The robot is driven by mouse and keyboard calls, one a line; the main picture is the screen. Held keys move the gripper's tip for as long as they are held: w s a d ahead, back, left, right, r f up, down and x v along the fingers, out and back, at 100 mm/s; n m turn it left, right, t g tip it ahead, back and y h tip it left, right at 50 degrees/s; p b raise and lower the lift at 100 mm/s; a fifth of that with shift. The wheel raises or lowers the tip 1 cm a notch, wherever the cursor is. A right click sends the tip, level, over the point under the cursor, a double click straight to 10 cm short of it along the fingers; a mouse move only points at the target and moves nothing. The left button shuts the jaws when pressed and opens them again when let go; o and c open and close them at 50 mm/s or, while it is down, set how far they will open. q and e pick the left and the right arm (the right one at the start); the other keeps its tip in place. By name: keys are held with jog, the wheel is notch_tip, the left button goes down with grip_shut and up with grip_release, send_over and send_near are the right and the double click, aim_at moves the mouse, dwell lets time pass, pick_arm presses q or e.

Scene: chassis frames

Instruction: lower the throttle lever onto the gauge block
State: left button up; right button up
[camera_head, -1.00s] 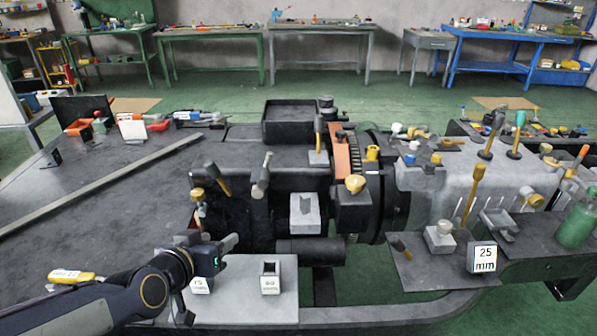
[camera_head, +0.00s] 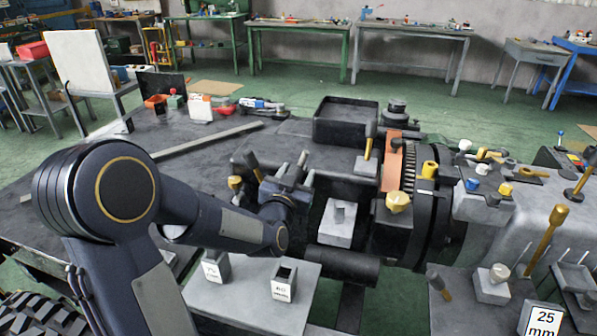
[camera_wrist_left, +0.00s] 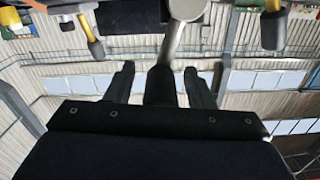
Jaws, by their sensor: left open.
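A grey lever (camera_wrist_left: 174,40) with a round-ended head rises between my left gripper's fingers in the left wrist view; its dark shaft runs down between them. In the head view the lever (camera_head: 301,159) stands at the machine's near side. My left gripper (camera_head: 288,176) is open around it; I cannot tell whether a finger touches. The wrist view shows the two fingers (camera_wrist_left: 159,72) on either side of the shaft. Small grey blocks labelled 75 (camera_head: 213,267) and 60 (camera_head: 284,281) stand on the front plate. A 25 mm label (camera_head: 542,322) shows at lower right. My right gripper is out of view.
A black tray (camera_head: 346,122) is behind. The dark tabletop is mostly bare at left.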

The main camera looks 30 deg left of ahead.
pick_arm(q)
jog(key=shift+w+a, duration=0.15)
jog(key=shift+w, duration=0.3)
jog(key=shift+c, duration=0.4)
grip_shut()
